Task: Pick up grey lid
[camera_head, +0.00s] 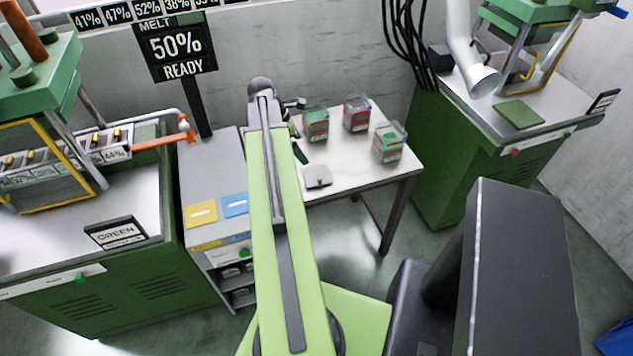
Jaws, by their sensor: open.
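The grey lid (317,178) is a small flat grey piece lying on the front left part of the white table (345,174). My green arm reaches forward past the table's left side. My gripper (298,150) hangs at the arm's far end, mostly hidden behind the arm. It is open, and its dark parts show just right of the arm, behind and left of the lid. It looks apart from the lid, and I see nothing held in it.
Several clear boxes with green and red contents (316,124) stand at the table's back and right. A grey cabinet with yellow (201,214) and blue (235,205) cards is left of my arm. Green machines stand at both sides. The table's middle is clear.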

